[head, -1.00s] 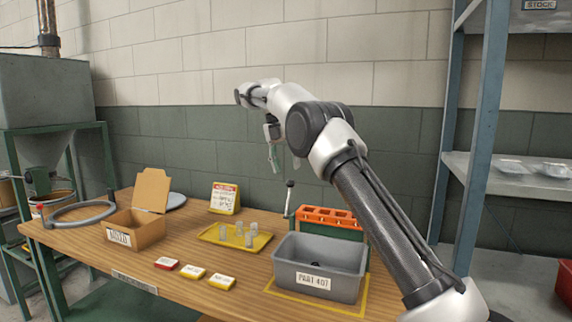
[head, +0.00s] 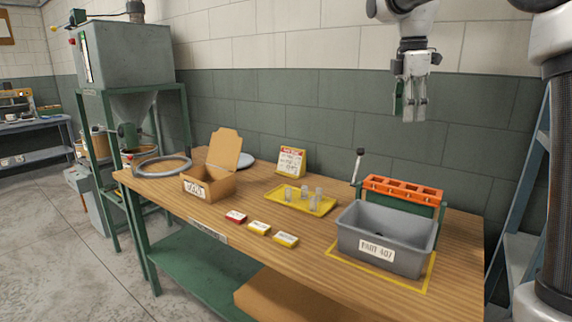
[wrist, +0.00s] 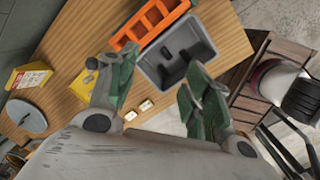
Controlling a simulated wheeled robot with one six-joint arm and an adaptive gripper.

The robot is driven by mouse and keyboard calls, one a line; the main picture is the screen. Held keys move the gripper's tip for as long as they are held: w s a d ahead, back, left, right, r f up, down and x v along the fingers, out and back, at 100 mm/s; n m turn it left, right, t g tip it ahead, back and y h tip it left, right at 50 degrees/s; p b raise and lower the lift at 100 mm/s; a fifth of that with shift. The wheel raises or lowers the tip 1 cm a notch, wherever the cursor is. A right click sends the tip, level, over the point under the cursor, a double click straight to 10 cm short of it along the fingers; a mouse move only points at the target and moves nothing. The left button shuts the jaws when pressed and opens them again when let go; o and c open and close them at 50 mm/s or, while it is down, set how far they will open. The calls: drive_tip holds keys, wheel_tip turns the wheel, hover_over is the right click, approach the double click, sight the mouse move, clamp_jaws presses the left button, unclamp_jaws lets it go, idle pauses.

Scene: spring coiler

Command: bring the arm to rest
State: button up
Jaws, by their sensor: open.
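My arm rises along the right edge of the head view.
An orange-topped rack (head: 403,190) with a lever stands behind the bin. A yellow tray (head: 276,199) holds several small clear cylinders. A cardboard box (head: 222,184), a grey ring (head: 150,174) and a sign (head: 290,160) are further left.

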drive_tip(key=s+d+f+m+t, duration=0.15)
drive_tip(key=s+m, duration=0.25)
drive_tip(key=s, duration=0.4)
drive_tip(key=s+d+f+m, duration=0.1)
drive_tip(key=s+d+m, duration=0.1)
drive_tip(key=s+m, duration=0.45)
drive_tip(key=s+d+f+m+t+y, duration=0.1)
drive_tip(key=s+f+m+t, duration=0.1)
drive_tip(key=s+f+m, duration=0.5)
drive_tip(key=s+f, duration=0.4)
drive_tip(key=s, duration=0.4)
drive_tip(key=shift+s+d+f, duration=0.25)
drive_tip(key=shift+s, duration=0.05)
